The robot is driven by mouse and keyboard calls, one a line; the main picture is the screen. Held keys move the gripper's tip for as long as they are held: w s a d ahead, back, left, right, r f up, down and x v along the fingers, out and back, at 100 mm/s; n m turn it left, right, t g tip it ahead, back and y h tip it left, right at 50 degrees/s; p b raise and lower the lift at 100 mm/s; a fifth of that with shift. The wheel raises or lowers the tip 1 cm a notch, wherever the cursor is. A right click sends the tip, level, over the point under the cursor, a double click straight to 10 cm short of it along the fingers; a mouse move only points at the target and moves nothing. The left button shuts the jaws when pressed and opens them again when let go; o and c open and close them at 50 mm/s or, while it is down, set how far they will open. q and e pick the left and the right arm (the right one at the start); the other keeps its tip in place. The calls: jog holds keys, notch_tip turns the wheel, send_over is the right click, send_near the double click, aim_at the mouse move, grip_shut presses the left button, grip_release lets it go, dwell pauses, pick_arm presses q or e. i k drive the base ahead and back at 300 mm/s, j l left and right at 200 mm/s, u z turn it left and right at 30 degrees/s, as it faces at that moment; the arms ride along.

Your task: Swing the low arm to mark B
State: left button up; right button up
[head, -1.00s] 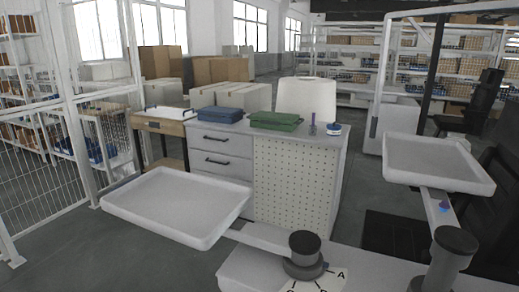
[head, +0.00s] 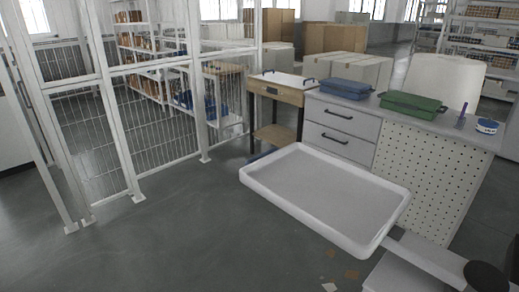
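A pale grey tray (head: 320,195) with a raised white rim sits at the end of a swing arm (head: 425,250). The arm runs to a dark round knob (head: 484,277) at the lower right, cut by the picture edge. The arm points left from the knob, and the tray is level over open floor in front of the cabinet. Lettered marks and the second, right-hand tray arm are out of view now. Neither of my grippers shows.
A pegboard cabinet (head: 431,185) with drawers stands behind the tray, holding a blue case (head: 345,89) and a green case (head: 412,105). A white mesh fence (head: 100,125) stands at the left.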

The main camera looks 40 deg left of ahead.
aim_at(475, 276)
jog(key=i+j+z, duration=0.15)
jog(key=j, duration=0.6)
jog(key=j+z, duration=0.2)
jog(key=j, duration=0.6)
jog(key=j+z, duration=0.15)
jog(key=j, duration=0.6)
jog(key=k+j+z, duration=0.2)
jog(key=j, duration=0.6)
jog(key=j+z, duration=0.15)
jog(key=j, duration=0.6)
